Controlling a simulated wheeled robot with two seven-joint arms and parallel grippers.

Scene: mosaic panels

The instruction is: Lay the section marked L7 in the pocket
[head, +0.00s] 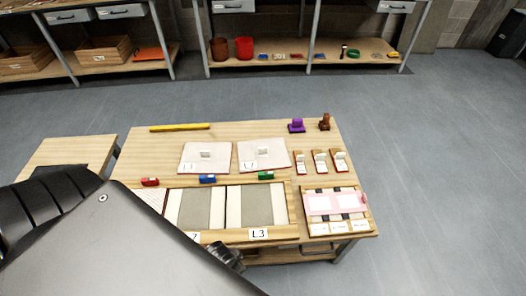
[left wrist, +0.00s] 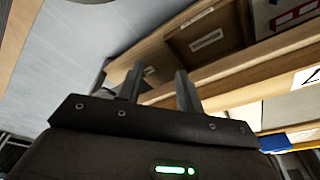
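Two pale square sections with raised grips lie on the table's back half, a left one (head: 192,150) and a right one (head: 277,147). Each has a small tag, too small to read. In front is a wooden frame (head: 290,224) with grey-and-white pockets, a left pocket (head: 194,208) and a right pocket (head: 257,205). A label ending in 7 (head: 194,237), partly hidden by my left arm, is below the left pocket; a label L3 (head: 258,234) is below the right. My left gripper (left wrist: 160,78) is open and empty near the table's front. My right gripper is out of view.
Red (head: 150,182), blue (head: 207,179) and green (head: 265,175) blocks sit along the frame's back edge. A tray with a pink plate (head: 322,203) is at right, small tiles (head: 320,160) behind it. A yellow bar (head: 180,127), purple object (head: 296,126) and brown object (head: 324,122) are at the back.

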